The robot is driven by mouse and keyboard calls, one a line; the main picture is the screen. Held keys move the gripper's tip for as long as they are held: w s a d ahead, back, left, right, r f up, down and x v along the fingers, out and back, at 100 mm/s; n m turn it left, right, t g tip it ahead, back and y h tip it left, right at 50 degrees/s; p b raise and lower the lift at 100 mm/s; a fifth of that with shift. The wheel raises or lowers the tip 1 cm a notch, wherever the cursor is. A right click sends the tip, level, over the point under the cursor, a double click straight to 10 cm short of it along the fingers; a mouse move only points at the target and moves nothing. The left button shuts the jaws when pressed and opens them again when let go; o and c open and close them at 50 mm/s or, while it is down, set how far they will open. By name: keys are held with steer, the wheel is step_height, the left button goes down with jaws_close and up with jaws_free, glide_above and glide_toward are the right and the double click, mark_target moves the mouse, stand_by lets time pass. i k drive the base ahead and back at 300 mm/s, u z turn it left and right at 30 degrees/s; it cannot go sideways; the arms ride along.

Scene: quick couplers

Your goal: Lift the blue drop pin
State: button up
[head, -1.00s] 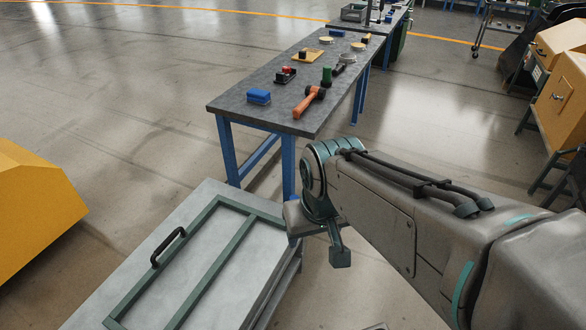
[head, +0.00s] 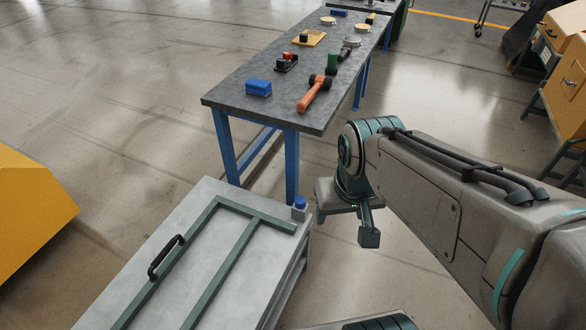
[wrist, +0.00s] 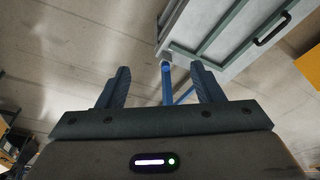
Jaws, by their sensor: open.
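The blue drop pin (head: 299,202) shows as a small blue cap on a grey holder at the right corner of the grey bench (head: 195,190) with the green frame. In the wrist view a small blue round top (wrist: 166,65), likely the pin, lies beyond and between my fingertips. My gripper (wrist: 163,72) is open and empty, its two dark fingers apart. In the head view my wrist and gripper hang just right of the pin, apart from it. My own arm partly hides the gripper there.
A blue-legged table (head: 230,95) stands behind, holding an orange hammer (head: 315,93), a blue block (head: 258,87) and several other items. A black handle (head: 166,258) is on the framed panel. A yellow cabinet (head: 30,215) is at left. Bare floor lies right of the bench.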

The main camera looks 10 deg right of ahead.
mark_target(299, 203)
steer(key=z, duration=0.3)
steer(key=k, duration=0.4)
steer(key=z, duration=1.05)
steer(key=i, duration=0.95)
steer(key=u, duration=1.15)
steer(key=i, duration=0.55)
steer(key=u, duration=0.6)
